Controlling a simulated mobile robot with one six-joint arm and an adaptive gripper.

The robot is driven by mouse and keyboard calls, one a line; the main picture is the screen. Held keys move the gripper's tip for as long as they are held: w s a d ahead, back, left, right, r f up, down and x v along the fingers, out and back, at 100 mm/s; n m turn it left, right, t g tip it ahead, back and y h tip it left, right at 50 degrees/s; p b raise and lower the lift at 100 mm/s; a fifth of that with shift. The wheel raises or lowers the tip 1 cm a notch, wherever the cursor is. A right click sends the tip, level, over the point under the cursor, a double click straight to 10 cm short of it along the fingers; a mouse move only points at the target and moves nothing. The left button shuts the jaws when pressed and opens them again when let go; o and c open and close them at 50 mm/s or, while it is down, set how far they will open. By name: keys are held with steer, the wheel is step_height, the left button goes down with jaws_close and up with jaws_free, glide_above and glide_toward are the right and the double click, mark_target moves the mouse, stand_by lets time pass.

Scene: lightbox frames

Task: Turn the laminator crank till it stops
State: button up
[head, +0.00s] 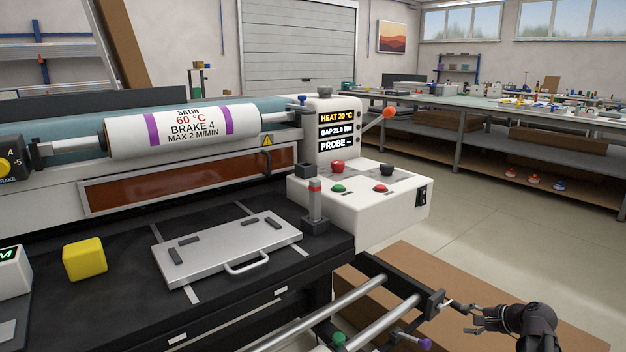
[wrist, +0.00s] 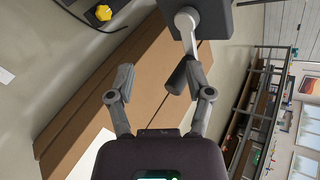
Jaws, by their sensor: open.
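A crank with a pale metal arm (wrist: 187,30) and a dark handle (wrist: 176,77) extends from a dark block in the wrist view. In the head view the crank (head: 455,305) is small, at the end of the black bracket by the metal rollers at lower right. My gripper (head: 473,318) is just right of it. In the wrist view my gripper (wrist: 160,82) is open, its fingers apart; the handle appears between them, nearer the right finger. I cannot tell whether they touch. The laminator (head: 190,180) holds a white roll with purple bands.
A lever with an orange knob (head: 389,113) sticks out beside the control box (head: 345,130), whose screen reads "GAP 21.8 MM". A silver plate (head: 225,248) and yellow block (head: 84,260) lie on the black bed. Cardboard boxes (wrist: 110,105) lie below my gripper. Floor is clear at right.

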steer(key=s+a+r+n+g+h+p, duration=0.2)
steer(key=a+r+n+p, duration=0.3)
steer(key=a+r+p, duration=0.3)
steer(key=s+a+r+n+g+h+p, duration=0.2)
steer(key=s+a+r+n+p, duration=0.3)
steer(key=a+r+p, duration=0.3)
steer(key=s+a+r+n+g+h+p, duration=0.2)
steer(key=s+a+r+n+g+p, duration=0.2)
steer(key=a+r+p, duration=0.5)
step_height(320, 180, up, 5)
steer(key=n+p, duration=0.1)
steer(key=p, duration=1)
steer(key=shift+r+g+p, duration=0.2)
steer(key=shift+g+p, duration=0.1)
steer(key=shift+s, duration=0.2)
steer(key=shift+c, duration=0.7)
steer(key=shift+s, duration=0.15)
